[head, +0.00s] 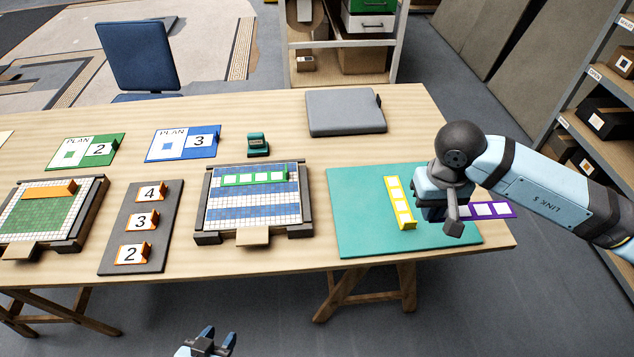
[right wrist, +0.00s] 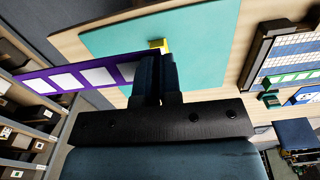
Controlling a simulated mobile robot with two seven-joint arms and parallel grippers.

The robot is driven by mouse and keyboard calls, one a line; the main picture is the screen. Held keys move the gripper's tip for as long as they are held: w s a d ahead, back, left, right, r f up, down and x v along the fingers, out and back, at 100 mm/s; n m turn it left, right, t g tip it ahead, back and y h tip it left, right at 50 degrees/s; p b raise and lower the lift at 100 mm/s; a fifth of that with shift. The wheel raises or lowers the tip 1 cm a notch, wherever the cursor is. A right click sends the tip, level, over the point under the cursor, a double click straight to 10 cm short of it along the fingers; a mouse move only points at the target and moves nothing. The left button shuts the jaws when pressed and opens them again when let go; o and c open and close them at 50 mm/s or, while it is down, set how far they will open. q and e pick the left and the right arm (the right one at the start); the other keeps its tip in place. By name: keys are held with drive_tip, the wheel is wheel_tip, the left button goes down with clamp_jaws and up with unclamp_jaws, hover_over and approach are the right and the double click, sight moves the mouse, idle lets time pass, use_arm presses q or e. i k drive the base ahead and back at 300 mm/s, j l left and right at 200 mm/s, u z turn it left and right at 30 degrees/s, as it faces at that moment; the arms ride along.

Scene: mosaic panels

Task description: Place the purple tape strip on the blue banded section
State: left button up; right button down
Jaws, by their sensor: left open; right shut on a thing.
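The purple tape strip (head: 491,209) with white squares is held in my right gripper (head: 440,213), above the right end of the teal mat (head: 350,200). In the right wrist view the purple strip (right wrist: 75,76) sticks out to the left from the shut fingers (right wrist: 157,75); its held end is hidden. The blue banded panel (head: 252,212) lies on the table left of the mat, in a dark frame. A green strip (head: 254,179) lies across its upper part. My left gripper (head: 207,345) is open and empty at the bottom edge of the head view, in front of the table.
A yellow strip (head: 399,203) lies on the mat beside my right gripper. A dark board with orange number tags (head: 135,253), a green-topped panel (head: 45,215), plan cards (head: 183,143) and a grey case (head: 345,112) also occupy the table.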

sight(254, 209)
drive_tip(key=u, duration=1.3)
drive_tip(key=l+u, duration=0.15)
drive_tip(key=u, duration=0.2)
drive_tip(key=k+l+u, duration=0.1)
drive_tip(key=u, duration=0.25)
drive_tip(key=k+l+u, duration=0.1)
drive_tip(key=u, duration=0.25)
drive_tip(key=k+l, duration=0.85)
